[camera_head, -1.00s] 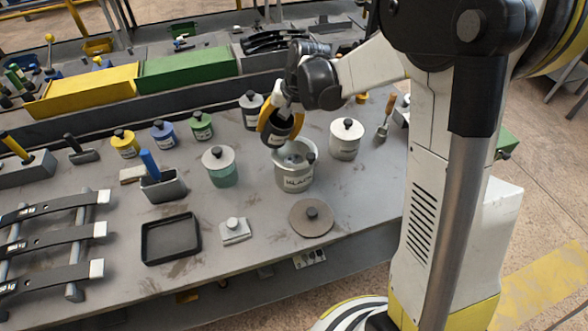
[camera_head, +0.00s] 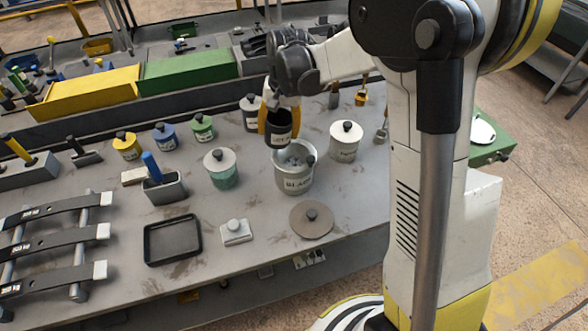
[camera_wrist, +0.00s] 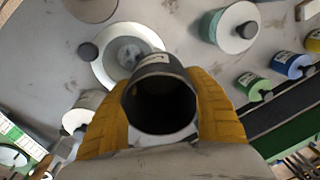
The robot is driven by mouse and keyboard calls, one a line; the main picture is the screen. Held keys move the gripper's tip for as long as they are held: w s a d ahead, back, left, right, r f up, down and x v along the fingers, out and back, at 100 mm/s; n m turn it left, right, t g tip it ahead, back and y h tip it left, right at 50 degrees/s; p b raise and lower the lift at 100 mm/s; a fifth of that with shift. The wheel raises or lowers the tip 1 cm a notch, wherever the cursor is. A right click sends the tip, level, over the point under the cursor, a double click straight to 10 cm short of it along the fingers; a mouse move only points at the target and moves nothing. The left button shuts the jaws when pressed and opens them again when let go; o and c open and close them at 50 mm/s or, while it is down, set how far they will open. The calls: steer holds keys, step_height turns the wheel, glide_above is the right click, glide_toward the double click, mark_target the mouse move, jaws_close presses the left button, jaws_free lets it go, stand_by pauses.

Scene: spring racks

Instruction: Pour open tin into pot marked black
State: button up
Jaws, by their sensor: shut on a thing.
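My gripper (camera_head: 279,124) is shut on a dark open tin (camera_head: 280,140) with a white label, its yellow fingers on either side of it. The tin also shows in the wrist view (camera_wrist: 160,100), its mouth toward the camera and its inside dark; I cannot make out contents. In the head view it looks close to upright, just above the back rim of the pot. The pot marked black (camera_head: 294,178) is a grey open pot with a "BLACK" label. Something pale lies inside it, also visible in the wrist view (camera_wrist: 126,52). A round brown lid with a black knob (camera_head: 311,220) lies in front.
Lidded pots stand left (camera_head: 222,170) and right (camera_head: 345,142) of the black pot. Small yellow (camera_head: 127,147), blue (camera_head: 165,137) and green (camera_head: 202,128) tins stand behind left. A black tray (camera_head: 172,240) lies at the front. Bare table surrounds the lid.

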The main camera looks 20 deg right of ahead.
steer(key=shift+r+g+h+p, duration=0.5)
steer(key=shift+r+p, duration=0.4)
steer(key=shift+r, duration=0.6)
steer(key=shift+w+f, duration=0.1)
steer(key=shift+w, duration=0.05)
